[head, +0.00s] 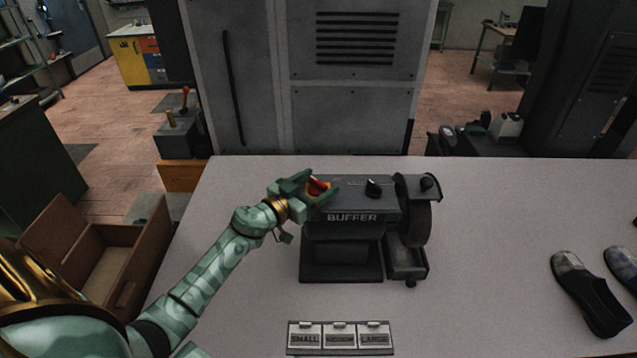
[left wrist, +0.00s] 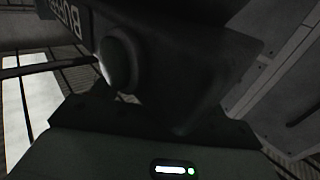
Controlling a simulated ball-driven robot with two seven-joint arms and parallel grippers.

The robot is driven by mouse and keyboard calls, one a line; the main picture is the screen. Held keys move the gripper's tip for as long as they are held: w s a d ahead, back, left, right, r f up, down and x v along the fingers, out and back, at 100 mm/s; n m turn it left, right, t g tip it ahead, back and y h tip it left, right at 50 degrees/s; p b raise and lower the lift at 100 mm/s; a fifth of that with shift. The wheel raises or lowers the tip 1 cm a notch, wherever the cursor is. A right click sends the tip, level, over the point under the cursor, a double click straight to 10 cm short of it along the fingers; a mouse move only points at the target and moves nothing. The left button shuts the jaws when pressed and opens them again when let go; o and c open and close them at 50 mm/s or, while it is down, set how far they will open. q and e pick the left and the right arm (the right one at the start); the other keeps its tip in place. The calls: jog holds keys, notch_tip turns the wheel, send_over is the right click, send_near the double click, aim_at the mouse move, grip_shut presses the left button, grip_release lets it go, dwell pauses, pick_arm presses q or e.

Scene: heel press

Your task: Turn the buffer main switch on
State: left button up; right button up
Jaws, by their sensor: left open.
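The buffer (head: 345,230) is a dark grey machine on the table, with BUFFER lettering on its front. It also shows close up, dark and turned over, in the left wrist view (left wrist: 180,70). Its red main switch (head: 317,187) sits at the top left of the housing, with a little yellow around it. My left gripper (head: 320,188) is open at the switch, its fingers on either side of the red part. I cannot tell whether they touch it. The switch's setting cannot be read. My right gripper is not in view.
A black knob (head: 373,188) stands right of the switch, and a buffing wheel (head: 415,215) is at the buffer's right end. Small, medium and large label plates (head: 340,337) lie in front. Dark shoes (head: 588,290) rest at the right. The table (head: 480,230) between is clear.

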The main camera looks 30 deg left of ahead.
pick_arm(q)
jog(key=shift+w+d, duration=0.1)
jog(key=shift+w, duration=0.35)
jog(key=shift+c, duration=0.3)
jog(key=c, duration=0.9)
